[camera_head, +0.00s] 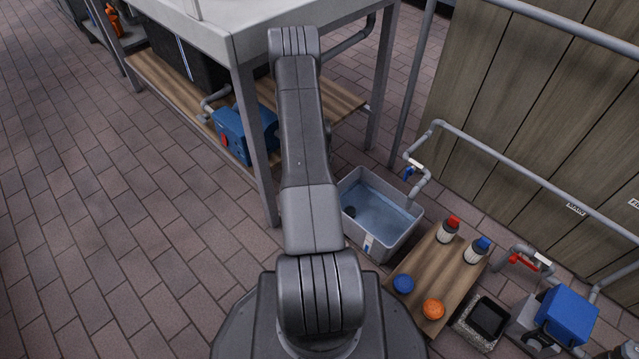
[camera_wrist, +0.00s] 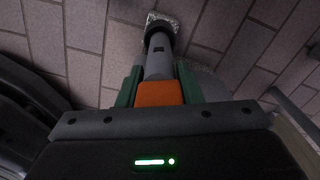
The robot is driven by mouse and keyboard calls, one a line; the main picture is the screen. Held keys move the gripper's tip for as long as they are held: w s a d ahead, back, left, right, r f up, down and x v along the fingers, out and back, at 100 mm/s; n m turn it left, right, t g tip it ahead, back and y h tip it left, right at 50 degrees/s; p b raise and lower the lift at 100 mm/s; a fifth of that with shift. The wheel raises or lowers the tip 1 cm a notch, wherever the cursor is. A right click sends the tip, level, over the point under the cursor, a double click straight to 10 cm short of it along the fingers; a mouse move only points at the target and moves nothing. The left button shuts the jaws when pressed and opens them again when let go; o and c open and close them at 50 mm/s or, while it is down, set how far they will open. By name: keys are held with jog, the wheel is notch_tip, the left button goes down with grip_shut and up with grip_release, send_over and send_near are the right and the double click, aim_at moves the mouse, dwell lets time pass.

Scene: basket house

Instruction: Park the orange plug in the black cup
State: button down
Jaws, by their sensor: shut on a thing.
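In the wrist view, my gripper (camera_wrist: 158,88) has its green fingers closed on the orange plug (camera_wrist: 160,94). Its orange part sits between them, and a grey cylinder (camera_wrist: 159,62) runs on from it, away from the gripper. A black round end (camera_wrist: 158,30) is at the far end of the cylinder, against a small speckled patch. I cannot tell whether this black end is part of the plug or the black cup. In the head view, my gripper and the plug are hidden behind my arm. No black cup is clearly recognisable there.
A grey water tub (camera_head: 352,228) stands right of my arm. Beside it a wooden board (camera_head: 433,270) carries two bottles and blue and orange caps. A black square holder in a speckled block (camera_head: 487,318) and pipes are further right. A table (camera_head: 260,120) stands ahead; brick floor at left is clear.

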jog(key=shift+f+b, duration=0.45)
jog(key=shift+f, duration=1.15)
jog(key=shift+f+b, duration=0.3)
jog(key=shift+b, duration=0.05)
jog(key=c, duration=1)
grip_release()
jog(key=shift+r, duration=0.1)
jog(key=shift+r, duration=0.1)
notch_tip(320, 180, up, 12)
jog(key=p, duration=0.5)
jog(key=shift+r, duration=0.25)
jog(key=shift+f, duration=0.15)
